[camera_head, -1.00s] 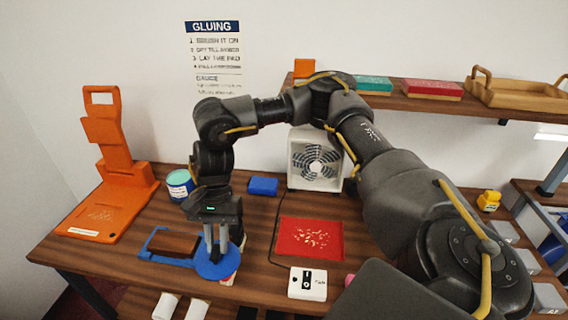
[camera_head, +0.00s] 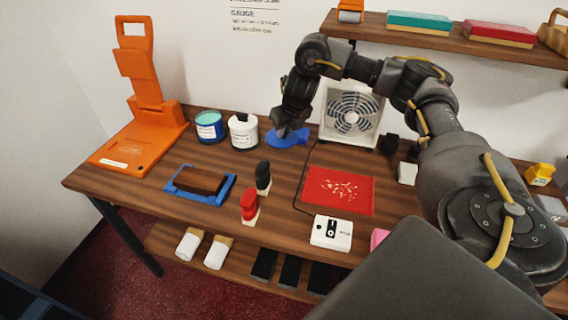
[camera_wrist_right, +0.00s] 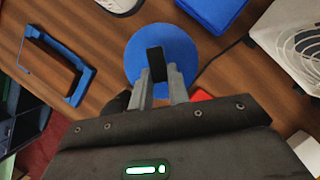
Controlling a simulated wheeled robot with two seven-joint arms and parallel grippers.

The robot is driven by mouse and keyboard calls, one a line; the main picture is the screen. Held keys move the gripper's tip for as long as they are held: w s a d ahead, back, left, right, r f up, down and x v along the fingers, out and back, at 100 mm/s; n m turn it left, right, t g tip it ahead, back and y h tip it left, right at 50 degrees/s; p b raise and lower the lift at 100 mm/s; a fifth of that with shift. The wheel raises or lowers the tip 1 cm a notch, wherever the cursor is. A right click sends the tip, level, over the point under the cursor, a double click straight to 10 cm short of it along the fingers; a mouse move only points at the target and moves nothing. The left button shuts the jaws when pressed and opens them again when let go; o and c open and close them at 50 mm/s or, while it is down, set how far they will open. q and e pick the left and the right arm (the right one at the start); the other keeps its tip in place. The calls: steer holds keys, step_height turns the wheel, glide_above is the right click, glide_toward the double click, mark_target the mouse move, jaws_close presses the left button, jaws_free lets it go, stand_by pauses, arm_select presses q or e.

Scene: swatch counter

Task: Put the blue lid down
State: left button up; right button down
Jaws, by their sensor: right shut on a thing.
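The blue lid (camera_head: 285,141) is a round disc near the back of the counter, between the white tub and the fan. My right gripper (camera_head: 286,131) is over it, pointing down. The right wrist view shows the lid (camera_wrist_right: 143,42) flat beneath the fingers, with its dark upright knob (camera_wrist_right: 156,64) between them; my right gripper (camera_wrist_right: 163,76) is shut on that knob. Whether the lid touches the counter or hangs just above it I cannot tell. The arm partly hides the lid in the head view. My left gripper is out of view.
A white tub (camera_head: 243,131) and a teal-topped tub (camera_head: 209,127) stand left of the lid. A blue block (camera_wrist_right: 213,10) is beside it, the fan (camera_head: 351,115) to its right. In front are a red tray (camera_head: 338,190), two brushes (camera_head: 249,204) and a blue frame (camera_head: 184,188).

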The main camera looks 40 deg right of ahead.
mark_target(288, 140)
steer(key=shift+d+m, duration=0.4)
step_height(288, 140, down, 5)
steer(key=shift+f+b, duration=0.15)
steer(key=shift+b, duration=0.85)
steer(key=shift+w+f, duration=0.1)
steer(key=shift+f, duration=0.3)
step_height(288, 140, down, 4)
steer(key=shift+a+r+b, duration=0.1)
steer(key=shift+r+b, duration=0.1)
steer(key=shift+b, duration=0.65)
steer(key=shift+f, duration=0.25)
steer(key=shift+r, duration=0.1)
